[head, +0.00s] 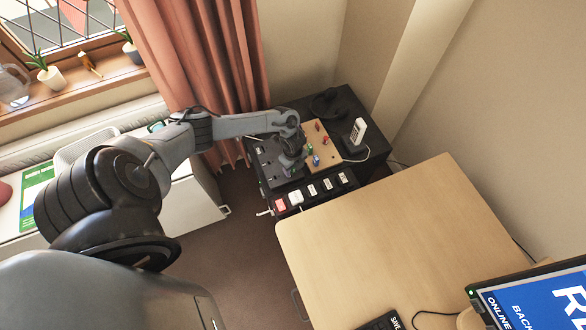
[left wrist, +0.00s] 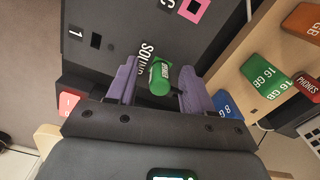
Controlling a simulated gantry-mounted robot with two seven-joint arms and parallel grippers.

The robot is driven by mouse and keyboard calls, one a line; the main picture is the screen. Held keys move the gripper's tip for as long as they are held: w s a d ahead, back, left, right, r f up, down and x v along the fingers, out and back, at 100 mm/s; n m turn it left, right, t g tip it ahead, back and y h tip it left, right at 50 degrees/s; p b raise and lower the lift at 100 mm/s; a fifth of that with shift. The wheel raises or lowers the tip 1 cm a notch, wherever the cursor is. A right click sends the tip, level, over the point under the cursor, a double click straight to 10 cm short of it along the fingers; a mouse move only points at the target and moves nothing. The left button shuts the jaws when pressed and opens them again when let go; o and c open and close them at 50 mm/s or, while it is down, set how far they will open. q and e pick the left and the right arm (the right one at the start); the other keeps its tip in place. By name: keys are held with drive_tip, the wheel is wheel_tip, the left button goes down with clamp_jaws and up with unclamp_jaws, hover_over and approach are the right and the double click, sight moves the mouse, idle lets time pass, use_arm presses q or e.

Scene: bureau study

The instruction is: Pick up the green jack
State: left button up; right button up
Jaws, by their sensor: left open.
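The green jack (left wrist: 160,78) is a short green cylinder with small white lettering. It lies between the two purple fingers of my left gripper (left wrist: 157,86) in the left wrist view, beside the "SOUND" lettering on a dark panel (left wrist: 110,20). The fingers are open on either side of it, with a gap visible. Whether the jack sits in a socket or is free of the panel I cannot tell. In the head view my left gripper (head: 291,162) is over the dark panel and hides the jack. My right gripper is not in view.
A wooden board (head: 323,155) right of the gripper carries green, blue and red labelled pieces, including a green "16 GB" block (left wrist: 264,78) and a blue block (left wrist: 228,105). A white device (head: 358,131) stands behind. A mostly bare wooden desk (head: 400,235) is at right front.

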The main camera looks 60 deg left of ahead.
use_arm(q)
clamp_jaws()
drive_tip(key=shift+r, duration=0.2)
idle(0.3)
